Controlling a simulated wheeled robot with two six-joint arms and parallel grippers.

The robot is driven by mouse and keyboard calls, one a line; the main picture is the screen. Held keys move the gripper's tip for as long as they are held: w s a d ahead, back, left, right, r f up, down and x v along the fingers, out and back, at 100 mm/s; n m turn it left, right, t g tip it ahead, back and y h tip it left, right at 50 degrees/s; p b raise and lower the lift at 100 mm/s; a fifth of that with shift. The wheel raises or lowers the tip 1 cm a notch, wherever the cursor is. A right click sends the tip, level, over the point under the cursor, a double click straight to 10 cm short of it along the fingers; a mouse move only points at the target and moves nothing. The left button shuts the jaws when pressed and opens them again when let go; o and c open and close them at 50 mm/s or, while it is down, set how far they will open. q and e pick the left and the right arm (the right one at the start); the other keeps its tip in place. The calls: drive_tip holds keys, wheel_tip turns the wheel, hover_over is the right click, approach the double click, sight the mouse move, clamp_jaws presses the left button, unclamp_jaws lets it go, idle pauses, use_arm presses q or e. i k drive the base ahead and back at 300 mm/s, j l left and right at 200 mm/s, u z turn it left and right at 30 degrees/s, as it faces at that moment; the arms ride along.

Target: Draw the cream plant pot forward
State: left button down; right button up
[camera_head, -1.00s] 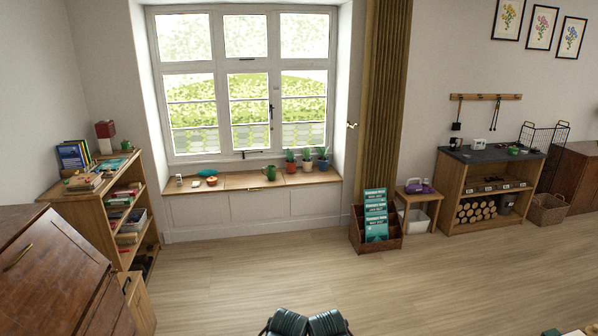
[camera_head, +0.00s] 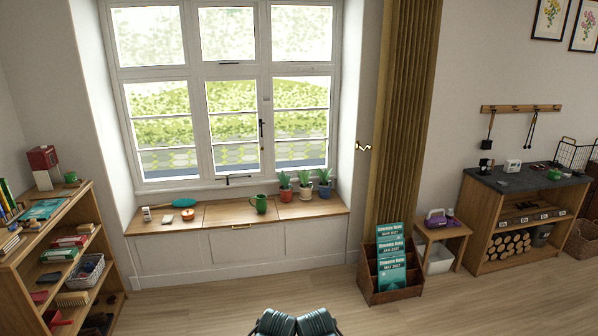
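Three small potted plants stand in a row at the right end of the wooden window seat (camera_head: 235,240). Parts of my two arms show as dark teal ribbed shapes at the bottom centre, well short of the window seat. My gripper fingers are not visible.
A green mug (camera_head: 260,204) stands left of the pots. A leaflet rack (camera_head: 390,283) and a small stool (camera_head: 442,231) stand right of the seat. A bookshelf (camera_head: 62,233) is at the left. Between them, the wooden floor (camera_head: 200,305) is clear before the seat.

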sight(305, 186)
drive_tip(key=i, duration=1.85)
drive_tip(key=i+z, duration=0.1)
drive_tip(key=i, duration=0.45)
drive_tip(key=i+j+z, duration=0.15)
drive_tip(key=i, duration=0.4)
drive_tip(key=i+j+z, duration=0.1)
drive_tip(key=i, duration=0.4)
drive_tip(key=i+j+z, duration=0.3)
drive_tip(key=i+z, duration=0.15)
drive_tip(key=i+j+z, duration=0.5)
drive_tip(key=i, duration=0.1)
